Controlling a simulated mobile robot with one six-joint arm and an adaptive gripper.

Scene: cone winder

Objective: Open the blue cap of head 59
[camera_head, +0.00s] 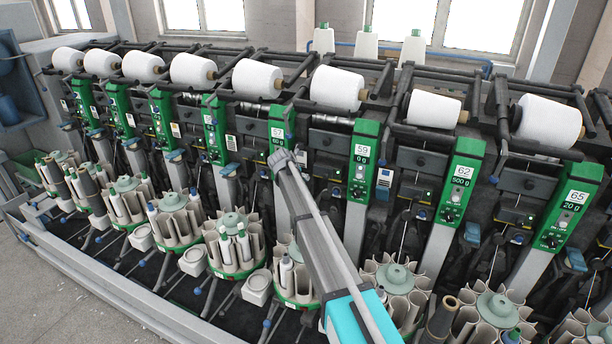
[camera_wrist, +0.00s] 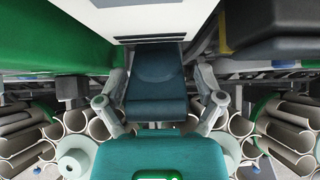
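The head 59 panel (camera_head: 362,160) is green with a white number plate. The cap looks shut under a white plate (camera_wrist: 140,20).
White yarn cones (camera_head: 338,88) lie along the top. Round bobbin magazines (camera_head: 232,246) crowd the space below. A green panel (camera_wrist: 50,40) is close on the wrist view's left.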

